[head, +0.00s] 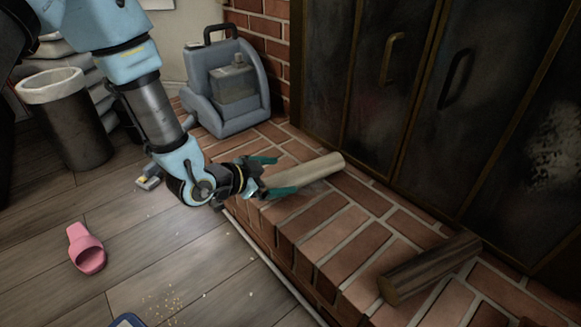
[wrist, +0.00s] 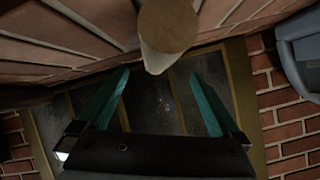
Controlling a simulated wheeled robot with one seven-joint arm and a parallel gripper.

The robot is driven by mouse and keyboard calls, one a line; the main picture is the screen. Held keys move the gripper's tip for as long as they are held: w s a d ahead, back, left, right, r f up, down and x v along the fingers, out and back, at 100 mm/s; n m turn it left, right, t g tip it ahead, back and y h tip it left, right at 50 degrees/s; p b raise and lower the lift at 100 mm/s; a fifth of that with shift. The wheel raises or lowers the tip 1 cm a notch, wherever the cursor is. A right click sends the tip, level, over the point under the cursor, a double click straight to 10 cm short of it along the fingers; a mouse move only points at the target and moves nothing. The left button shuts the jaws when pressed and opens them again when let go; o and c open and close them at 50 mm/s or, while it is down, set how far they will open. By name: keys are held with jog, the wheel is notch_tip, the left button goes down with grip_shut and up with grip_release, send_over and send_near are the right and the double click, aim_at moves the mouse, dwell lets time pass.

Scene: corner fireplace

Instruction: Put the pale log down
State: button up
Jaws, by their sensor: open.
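The pale log (head: 308,172) lies on the brick hearth (head: 325,237) in the head view, its long side running away from my gripper. In the wrist view the log's round end (wrist: 168,27) shows at the top centre, just beyond my fingertips. My gripper (head: 272,175) is at the near end of the log, above the hearth's front part. Its two green fingers are spread apart, with nothing between them in the wrist view (wrist: 160,85). Whether a finger touches the log is not clear.
A dark brown log (head: 430,266) lies on the hearth at the right. Dark fireplace doors (head: 425,90) stand behind. A grey-blue machine (head: 228,85) stands behind my arm. A bin (head: 65,118) and a pink slipper (head: 86,248) are on the floor at the left.

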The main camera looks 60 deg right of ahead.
jog(key=shift+v, duration=1.1)
jog(key=w+a+r+n+t+y, duration=0.1)
jog(key=w+a+n+t+y, duration=0.15)
jog(key=w+a, duration=0.45)
jog(key=w+a+r+n+t+y, duration=0.1)
jog(key=w+a+r+n+t, duration=0.2)
jog(key=w, duration=0.9)
jog(key=w+a+r+n+t+y, duration=0.2)
jog(key=w+a+n+y, duration=0.35)
jog(key=a, duration=0.95)
jog(key=a+r+n+y, duration=0.1)
jog(key=a+n, duration=0.3)
jog(key=a, duration=0.6)
jog(key=w+a+r+n+g+y, duration=0.1)
jog(key=a+r+n, duration=0.3)
jog(key=a, duration=0.5)
jog(key=shift+a+n, duration=0.35)
jog(key=shift+n, duration=0.35)
jog(key=s+a+n, duration=0.1)
jog(key=a, duration=0.1)
jog(key=s+a+r+n+g, duration=0.1)
jog(key=s+a, duration=0.1)
jog(key=s+a+n+g, duration=0.1)
jog(key=shift+s+a+r+n+y, duration=0.3)
jog(key=shift+a+r+y, duration=0.1)
jog(key=shift+c, duration=1.1)
